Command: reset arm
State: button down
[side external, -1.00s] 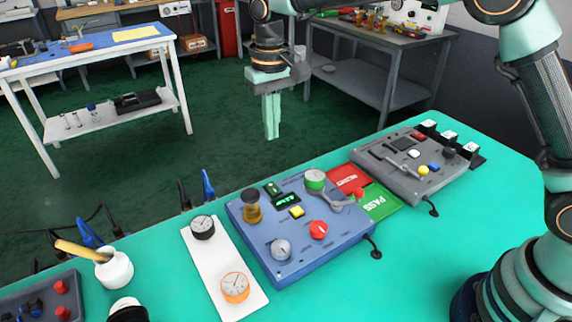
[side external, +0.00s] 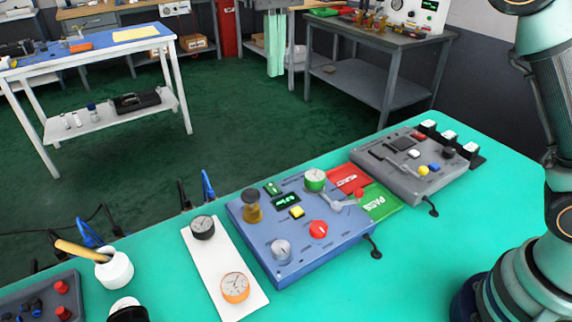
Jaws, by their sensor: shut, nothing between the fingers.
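My gripper (side external: 275,68) shows only as its pale green fingers at the top edge of the picture. They point down, are pressed together and hold nothing. It hangs high above the bench, well clear of everything on it; its upper part is out of frame.
Red (side external: 345,178) and green (side external: 380,203) cards lie between the blue panel and a grey control box (side external: 432,184). A white plate (side external: 217,262) carries two gauges. A white pot (side external: 114,270) holds a wooden-handled tool. The air above the bench is free.

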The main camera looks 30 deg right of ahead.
dwell(0.3)
jog(key=s+d+t, duration=0.3)
jog(key=s+d, duration=0.5)
jog(key=d, duration=0.3)
jog(key=s+d+f+t, duration=0.2)
jog(key=s+d+f, duration=0.4)
jog(key=s+f, duration=0.2)
jog(key=shift+s+d, duration=0.15)
jog(key=shift+s, duration=0.45)
